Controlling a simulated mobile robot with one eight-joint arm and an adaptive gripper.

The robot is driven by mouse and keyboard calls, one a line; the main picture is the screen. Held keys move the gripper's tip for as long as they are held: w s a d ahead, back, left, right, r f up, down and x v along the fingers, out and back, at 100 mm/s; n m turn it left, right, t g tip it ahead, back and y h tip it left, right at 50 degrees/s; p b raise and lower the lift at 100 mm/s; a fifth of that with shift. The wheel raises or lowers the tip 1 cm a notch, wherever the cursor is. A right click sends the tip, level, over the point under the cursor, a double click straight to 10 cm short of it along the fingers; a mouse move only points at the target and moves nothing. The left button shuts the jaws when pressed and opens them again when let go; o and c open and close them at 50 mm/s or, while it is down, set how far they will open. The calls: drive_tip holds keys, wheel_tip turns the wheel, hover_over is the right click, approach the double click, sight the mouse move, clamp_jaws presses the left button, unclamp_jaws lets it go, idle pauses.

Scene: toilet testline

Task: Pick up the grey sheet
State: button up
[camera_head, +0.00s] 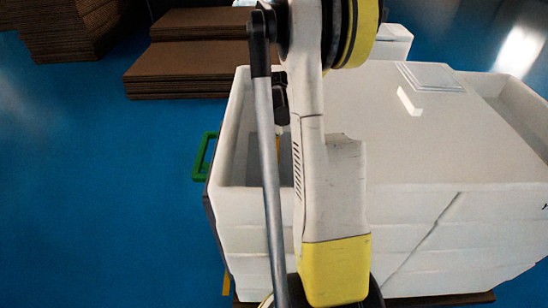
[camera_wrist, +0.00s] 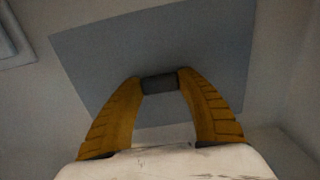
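The grey sheet (camera_wrist: 95,60) is a flat, blue-grey four-sided piece that fills much of the wrist view. It lies against the pale inside of a white box. My gripper (camera_wrist: 160,84) is over it, with two yellow ribbed fingers apart at their bases. A small dark grey block-like patch spans the gap between the fingertips, and I cannot tell whether they grip it or what it belongs to. In the head view my arm hides most of the gripper and the sheet; a sliver of grey sheet (camera_head: 285,165) shows beside the arm.
Stacked white boxes (camera_head: 420,215) stand under and right of my arm, with raised rims around the open left part. A small pale stack (camera_head: 430,76) lies on the white top. Brown board stacks (camera_head: 180,78) stand behind. A green handle (camera_head: 203,158) juts left. Blue floor is clear at left.

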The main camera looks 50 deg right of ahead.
drive_tip(key=c, duration=0.3)
